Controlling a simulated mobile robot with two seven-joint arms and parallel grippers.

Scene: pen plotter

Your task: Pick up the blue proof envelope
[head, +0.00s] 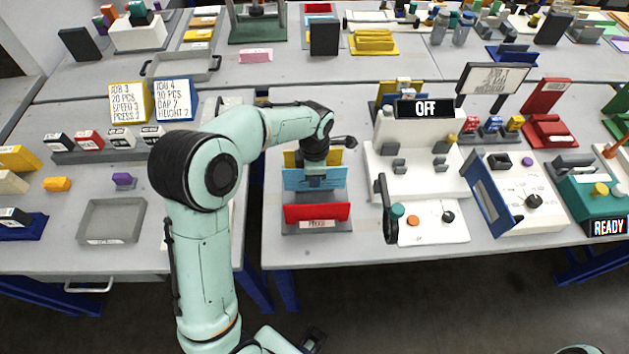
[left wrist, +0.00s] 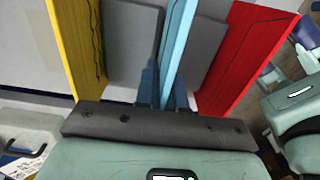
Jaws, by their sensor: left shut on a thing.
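The blue proof envelope (head: 300,182) stands upright in the envelope rack (head: 290,228), between a yellow envelope (head: 292,158) behind and a red envelope (head: 317,212) in front. My left gripper (head: 316,180) reaches down from above and is shut on the blue envelope's upper edge. In the left wrist view, the blue envelope (left wrist: 178,42) runs between the two blue fingers (left wrist: 165,88), with grey dividers on either side. Whether it is lifted at all is hard to tell. A dark end of my other arm (head: 313,340) shows at the bottom edge; its jaws are unclear.
Right of the rack stands a white machine (head: 415,170) with a black handle and an OFF sign. A gap separates the tables.

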